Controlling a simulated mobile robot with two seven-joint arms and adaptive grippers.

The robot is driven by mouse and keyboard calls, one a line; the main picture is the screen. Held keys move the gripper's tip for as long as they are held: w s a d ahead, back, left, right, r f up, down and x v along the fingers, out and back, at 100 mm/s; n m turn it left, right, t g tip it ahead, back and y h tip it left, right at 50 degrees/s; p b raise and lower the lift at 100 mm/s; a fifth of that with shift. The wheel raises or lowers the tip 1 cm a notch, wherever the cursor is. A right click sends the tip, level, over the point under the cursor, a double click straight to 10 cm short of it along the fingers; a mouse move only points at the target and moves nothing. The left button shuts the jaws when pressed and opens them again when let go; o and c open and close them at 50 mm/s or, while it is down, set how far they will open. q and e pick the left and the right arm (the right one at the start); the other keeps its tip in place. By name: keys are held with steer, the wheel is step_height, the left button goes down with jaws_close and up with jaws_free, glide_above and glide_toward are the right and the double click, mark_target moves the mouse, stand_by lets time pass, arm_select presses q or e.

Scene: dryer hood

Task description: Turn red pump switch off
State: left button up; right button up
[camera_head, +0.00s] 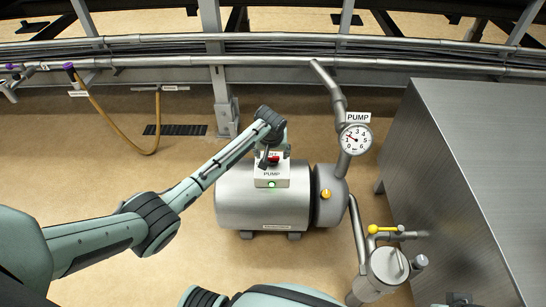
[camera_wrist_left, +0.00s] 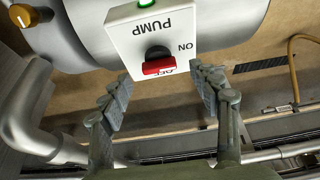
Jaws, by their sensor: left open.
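The red pump switch (camera_wrist_left: 158,66) is a knob on the front of a white box (camera_wrist_left: 125,38) labelled PUMP. The box sits on the grey pump tank (camera_head: 245,207), and its green lamp (camera_head: 272,184) is lit. My left gripper (camera_wrist_left: 160,76) is open, with one finger on each side of the switch and apart from it. In the head view the left gripper (camera_head: 270,150) is over the box and partly hides the switch (camera_head: 273,160). The ON label shows beside the knob; the other label is partly covered. A dark piece at the bottom right may be my right gripper (camera_head: 460,299).
A gauge (camera_head: 355,139) and pipes stand right of the tank. A yellow knob (camera_head: 326,193) is on the tank's end. A yellow-handled valve (camera_head: 374,229) stands lower right. A metal cabinet (camera_head: 470,170) fills the right side. Floor left of the tank is clear.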

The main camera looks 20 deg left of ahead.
mark_target(272, 160)
arm_select(q)
steer(key=shift+x, duration=1.3)
arm_select(e)
steer(key=shift+v, duration=0.95)
steer(key=shift+d, duration=0.2)
arm_select(q)
steer(key=c, duration=1.2)
arm_select(e)
steer(key=shift+w, duration=0.1)
